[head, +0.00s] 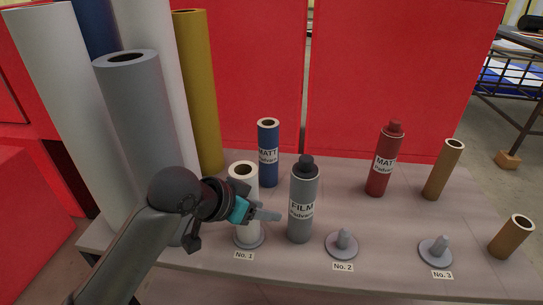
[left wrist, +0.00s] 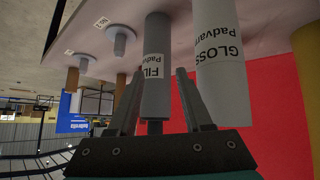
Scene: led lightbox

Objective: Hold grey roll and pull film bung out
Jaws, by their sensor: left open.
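The grey roll labelled FILM (head: 303,187) stands upright on the table in the head view, with a dark grey bung (head: 306,162) in its top. My left gripper (head: 277,215) is open just left of the grey roll at about its lower half. In the left wrist view, which is upside down, the grey roll (left wrist: 156,95) shows between the two open fingers (left wrist: 158,72), and its bung (left wrist: 155,127) points down. I cannot tell whether a finger touches the roll. My right gripper is not in view.
A white roll (head: 243,172) stands on peg No. 1, partly behind my left gripper. Pegs No. 2 (head: 342,243) and No. 3 (head: 436,249) are bare. A blue roll (head: 268,160), a red roll (head: 383,170) and brown tubes (head: 443,172) stand around. Tall rolls (head: 135,110) crowd the left.

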